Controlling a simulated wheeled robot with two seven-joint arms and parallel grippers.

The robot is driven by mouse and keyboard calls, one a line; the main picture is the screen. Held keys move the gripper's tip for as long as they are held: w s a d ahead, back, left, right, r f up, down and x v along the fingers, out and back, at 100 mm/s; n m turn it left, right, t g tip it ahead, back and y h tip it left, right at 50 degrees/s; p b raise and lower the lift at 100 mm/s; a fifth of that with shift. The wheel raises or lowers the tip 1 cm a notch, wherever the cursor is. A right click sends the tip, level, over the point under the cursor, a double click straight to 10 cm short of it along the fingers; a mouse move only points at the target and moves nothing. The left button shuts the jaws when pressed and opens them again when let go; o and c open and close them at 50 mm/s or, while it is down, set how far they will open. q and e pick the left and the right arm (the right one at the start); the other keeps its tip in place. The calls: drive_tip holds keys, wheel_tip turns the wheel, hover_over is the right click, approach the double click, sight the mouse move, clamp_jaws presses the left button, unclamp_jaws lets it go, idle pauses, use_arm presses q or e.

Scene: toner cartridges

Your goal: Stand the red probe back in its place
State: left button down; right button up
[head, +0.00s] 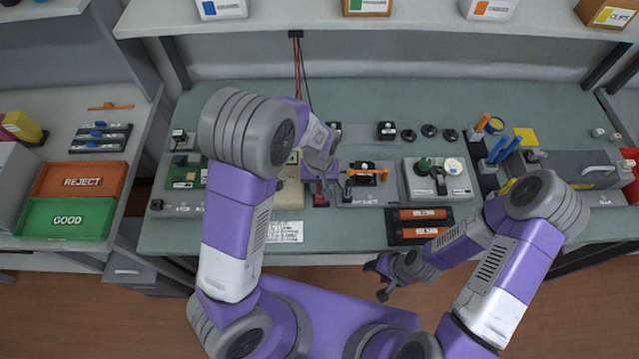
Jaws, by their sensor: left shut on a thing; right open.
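My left gripper (320,188) is over the middle of the bench, its jaws small and partly hidden by its own wrist. It is shut on a small red thing (320,198), which appears to be the red probe; its full shape and tilt are hard to make out. A red and a black lead (297,68) hang from the shelf above and pass behind my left arm. I cannot clearly make out the probe's place. My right gripper (376,278) is open and empty in front of the bench's near edge.
A fixture with an orange bar (367,171) lies just right of my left gripper. A green board (185,178) lies left.

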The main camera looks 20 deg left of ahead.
use_arm(q)
drive_tip(key=shift+f+b, duration=0.3)
drive_tip(key=shift+f, duration=0.15)
idle(0.3)
drive_tip(key=c, duration=0.9)
unclamp_jaws()
drive_tip(key=shift+r, duration=0.1)
wheel_tip(320, 180, up, 7)
drive_tip(key=shift+r+p, duration=0.2)
drive_tip(key=shift+p, duration=0.45)
